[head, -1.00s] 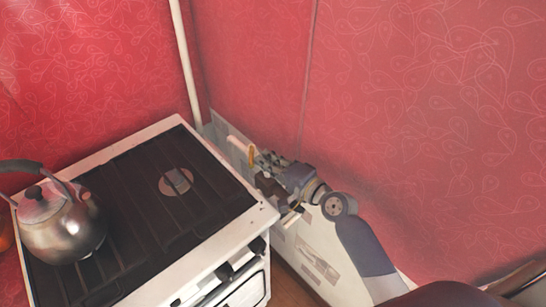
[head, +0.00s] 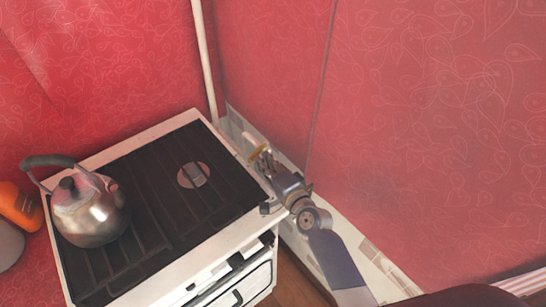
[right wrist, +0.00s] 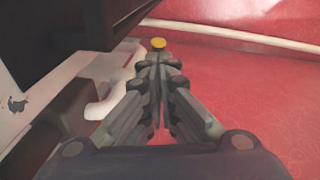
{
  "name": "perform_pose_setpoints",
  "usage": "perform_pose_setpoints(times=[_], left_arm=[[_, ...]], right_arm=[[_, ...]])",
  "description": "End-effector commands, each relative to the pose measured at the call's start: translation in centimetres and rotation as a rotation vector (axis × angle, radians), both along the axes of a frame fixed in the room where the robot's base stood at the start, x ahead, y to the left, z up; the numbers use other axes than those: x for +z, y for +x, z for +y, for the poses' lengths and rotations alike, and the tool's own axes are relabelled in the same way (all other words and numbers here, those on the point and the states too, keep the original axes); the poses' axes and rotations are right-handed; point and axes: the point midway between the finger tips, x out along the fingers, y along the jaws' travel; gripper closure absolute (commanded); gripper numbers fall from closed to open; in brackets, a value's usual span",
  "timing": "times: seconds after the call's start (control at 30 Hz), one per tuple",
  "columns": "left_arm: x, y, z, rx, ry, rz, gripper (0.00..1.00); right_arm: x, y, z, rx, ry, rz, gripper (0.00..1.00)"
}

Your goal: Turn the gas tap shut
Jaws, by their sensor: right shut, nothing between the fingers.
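The gas tap's yellow handle (head: 259,152) is in the gap between the cooker's right side and the red wall. In the head view it lies slanted, by a short pale pipe end. The right wrist view shows a small yellow end (right wrist: 158,43) just beyond the fingertips. My right gripper (head: 264,166) is shut and empty, with its tips right at the handle; I cannot tell whether they touch. The fingers (right wrist: 158,62) hide most of the tap in the right wrist view. My left gripper is not in view.
The white cooker (head: 155,127) with a dark hob stands left of my right arm. A metal kettle (head: 90,212) sits on its left part. A white pipe (head: 205,60) runs up the corner. The red wall (head: 430,130) bounds the narrow gap on the right.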

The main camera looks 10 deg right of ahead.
Motion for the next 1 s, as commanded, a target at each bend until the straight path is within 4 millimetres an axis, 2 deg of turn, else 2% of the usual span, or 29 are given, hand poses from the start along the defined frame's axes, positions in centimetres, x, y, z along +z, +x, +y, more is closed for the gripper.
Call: perform_pose_setpoints(times=[0.4,1.0], left_arm=[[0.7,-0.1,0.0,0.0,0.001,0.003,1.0],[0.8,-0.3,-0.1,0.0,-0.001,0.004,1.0]], right_arm=[[0.0,0.7,2.1,0.0,0.0,0.0,1.0],[0.0,1.0,2.6,0.0,0.001,0.0,1.0]])
